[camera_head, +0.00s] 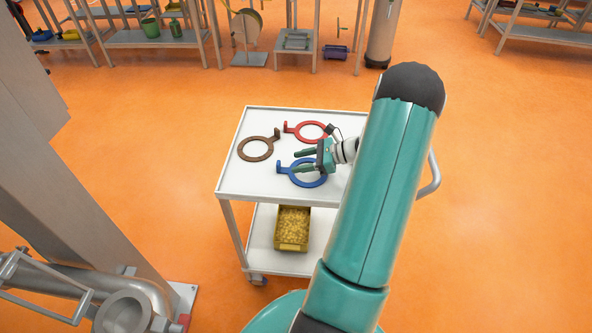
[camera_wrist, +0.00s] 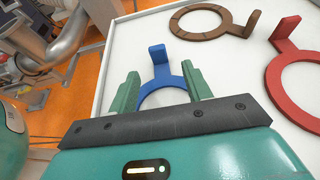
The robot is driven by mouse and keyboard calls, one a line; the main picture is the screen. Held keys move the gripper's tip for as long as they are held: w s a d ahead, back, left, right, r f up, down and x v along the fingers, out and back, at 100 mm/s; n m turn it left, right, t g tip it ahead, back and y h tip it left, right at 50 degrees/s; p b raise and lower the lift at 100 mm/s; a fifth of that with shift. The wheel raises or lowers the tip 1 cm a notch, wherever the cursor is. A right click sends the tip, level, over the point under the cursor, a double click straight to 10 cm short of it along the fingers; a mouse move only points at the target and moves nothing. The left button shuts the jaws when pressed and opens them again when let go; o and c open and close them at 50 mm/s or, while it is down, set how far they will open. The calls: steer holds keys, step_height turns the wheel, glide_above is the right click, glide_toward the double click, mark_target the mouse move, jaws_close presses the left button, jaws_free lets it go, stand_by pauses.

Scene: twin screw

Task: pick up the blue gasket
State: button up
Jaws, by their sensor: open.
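The blue gasket (camera_head: 311,182) is a flat ring with an upright tab, lying on the white cart top (camera_head: 237,184). In the wrist view its tab and the far part of its ring (camera_wrist: 161,77) show between my fingers; the near part is hidden behind my gripper body. My gripper (camera_head: 299,162) is open and empty, its two green fingers apart, over the blue gasket. In the wrist view my gripper (camera_wrist: 160,92) has one finger on each side of the tab. I cannot tell whether the fingers touch the ring.
A brown gasket (camera_head: 247,155) lies to the left and a red gasket (camera_head: 305,140) lies behind the blue one. A yellow bin (camera_head: 292,229) stands on the lower shelf. A grey metal machine (camera_head: 70,190) stands at left. The cart top's front left is clear.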

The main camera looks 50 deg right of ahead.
mark_target(280, 165)
steer(key=x, duration=0.7)
steer(key=shift+w+a, duration=0.3)
steer(key=c, duration=1.1)
steer(key=shift+o, duration=0.2)
steer(key=shift+r, duration=0.1)
